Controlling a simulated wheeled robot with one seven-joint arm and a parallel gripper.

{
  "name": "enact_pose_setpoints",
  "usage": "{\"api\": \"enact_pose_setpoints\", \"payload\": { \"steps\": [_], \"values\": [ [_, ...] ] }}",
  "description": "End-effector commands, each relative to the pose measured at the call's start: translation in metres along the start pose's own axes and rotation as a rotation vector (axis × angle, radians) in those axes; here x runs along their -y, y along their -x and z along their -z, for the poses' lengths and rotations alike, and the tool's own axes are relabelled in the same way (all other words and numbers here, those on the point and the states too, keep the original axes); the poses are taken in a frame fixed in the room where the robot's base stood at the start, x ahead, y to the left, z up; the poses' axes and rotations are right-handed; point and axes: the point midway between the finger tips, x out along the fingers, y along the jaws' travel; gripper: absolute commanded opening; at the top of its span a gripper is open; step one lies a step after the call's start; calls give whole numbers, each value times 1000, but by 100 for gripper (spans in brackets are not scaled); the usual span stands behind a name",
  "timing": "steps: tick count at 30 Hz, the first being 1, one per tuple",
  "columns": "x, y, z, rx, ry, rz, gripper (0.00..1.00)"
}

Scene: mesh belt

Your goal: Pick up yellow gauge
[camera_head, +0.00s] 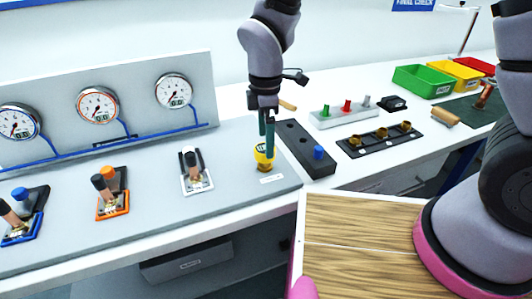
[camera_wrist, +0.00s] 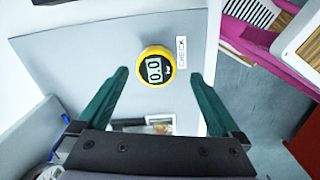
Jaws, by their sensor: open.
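The yellow gauge (camera_head: 263,157) is small and round with a yellow rim. It stands on the grey panel near its right end, by a small white label. In the wrist view the gauge (camera_wrist: 155,68) shows a dark face with a display reading 0.0, beside a label marked CHECK (camera_wrist: 181,53). My gripper (camera_head: 268,142) points down over the gauge, and its fingers partly hide it in the head view. In the wrist view my gripper (camera_wrist: 158,75) is open, with its green fingers wide apart on either side of the gauge. Whether the fingers touch it cannot be told.
A dark block (camera_head: 305,150) with a blue knob stands close to the right of the gauge. Several valve units, such as the white one (camera_head: 196,172), line the panel to the left, below dial gauges (camera_head: 173,91). Green (camera_head: 424,80), yellow and red bins stand far right.

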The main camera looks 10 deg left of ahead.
Motion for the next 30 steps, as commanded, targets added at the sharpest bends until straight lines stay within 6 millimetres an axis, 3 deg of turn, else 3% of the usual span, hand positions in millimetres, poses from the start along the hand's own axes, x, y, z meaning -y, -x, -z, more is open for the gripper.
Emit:
{"api": "enact_pose_setpoints", "payload": {
  "steps": [9, 17, 18, 19, 25, 27, 30],
  "values": [
    [-5, -44, 0, 2, -1, 3, 100],
    [-5, -47, 0, 1, -1, 1, 100],
    [-5, -47, 0, 1, -1, 1, 96],
    [-5, -47, 0, 1, -1, 1, 85],
    [-5, -47, 0, 1, -1, 1, 8],
    [-6, -47, 0, 1, -1, 1, 0],
    [-6, -47, 0, 0, -1, 1, 0]
  ]
}}
